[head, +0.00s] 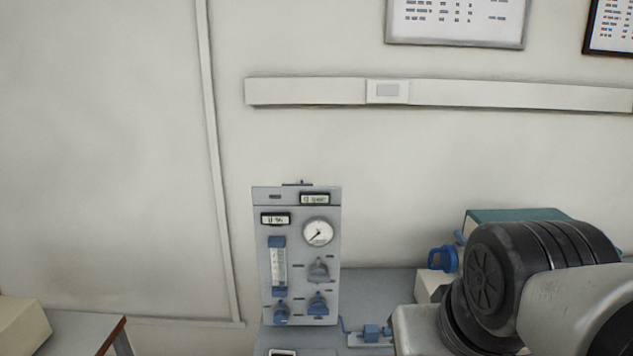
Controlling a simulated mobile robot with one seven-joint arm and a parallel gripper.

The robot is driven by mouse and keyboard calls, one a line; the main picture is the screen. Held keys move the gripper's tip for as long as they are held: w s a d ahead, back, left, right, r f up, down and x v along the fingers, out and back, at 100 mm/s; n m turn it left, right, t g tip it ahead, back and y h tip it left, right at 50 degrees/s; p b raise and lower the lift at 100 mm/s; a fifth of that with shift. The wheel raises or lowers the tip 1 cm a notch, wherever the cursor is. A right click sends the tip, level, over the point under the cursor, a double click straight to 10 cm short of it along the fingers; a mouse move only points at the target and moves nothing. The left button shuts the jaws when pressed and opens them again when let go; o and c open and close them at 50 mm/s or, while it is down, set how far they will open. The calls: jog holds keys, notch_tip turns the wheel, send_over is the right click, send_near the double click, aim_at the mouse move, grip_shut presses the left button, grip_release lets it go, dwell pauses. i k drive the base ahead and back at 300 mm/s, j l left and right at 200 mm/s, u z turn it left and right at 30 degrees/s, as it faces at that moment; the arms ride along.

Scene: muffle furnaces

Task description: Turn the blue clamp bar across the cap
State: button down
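No blue clamp bar or cap shows clearly. A blue looped part (443,259) sits at the right, just left of my arm, by a pale box-like body under a teal top. I cannot tell whether it is the clamp bar. My dark and light arm links fill the lower right and hide much of what stands behind them. My gripper is outside the picture.
A grey gas panel (262,228) with a dial gauge (318,232), a flow tube and blue and grey knobs stands against the wall. A small blue fitting (371,332) is at its right on the grey bench (385,284). Another table (85,330) is at lower left.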

aim_at(462, 239)
jog(key=z, duration=0.7)
jog(key=i+l+u, duration=0.25)
jog(key=l, duration=0.25)
jog(key=i+l+u, duration=0.1)
jog(key=l+u, duration=0.2)
jog(key=l, duration=0.2)
jog(key=i+l+u, duration=0.1)
jog(key=l+u, duration=0.15)
jog(key=l, duration=0.3)
jog(key=l+u, duration=0.25)
jog(key=l, duration=0.35)
jog(key=i, duration=0.05)
